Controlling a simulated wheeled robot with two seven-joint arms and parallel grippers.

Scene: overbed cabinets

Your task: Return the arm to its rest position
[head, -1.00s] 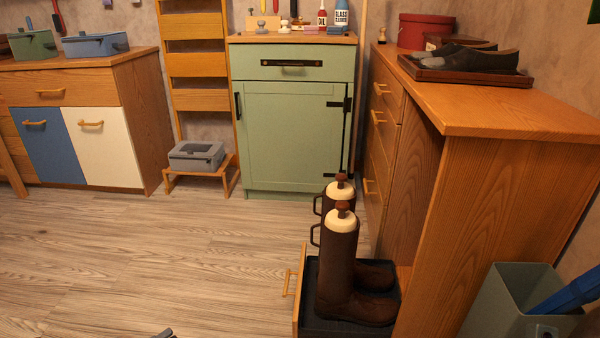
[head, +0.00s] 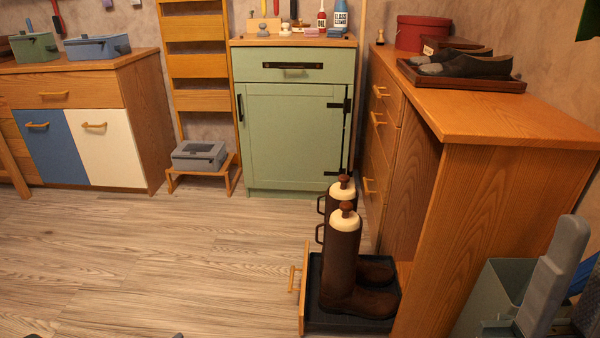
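A long grey rounded part of my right arm (head: 556,270) stands tilted at the lower right, in front of a grey-green bin. I cannot make out its gripper fingers or whether they are open. Only a tiny dark sliver shows at the bottom edge left of centre, perhaps the tip of my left gripper; its state cannot be seen. No object is seen held.
An open low drawer (head: 303,292) holds brown boots (head: 340,265), close to the wooden cabinet (head: 480,220). The bin (head: 497,285) stands at the right. Shoes on a tray (head: 415,77) lie on the cabinet top. The floor (head: 170,260) at left is clear.

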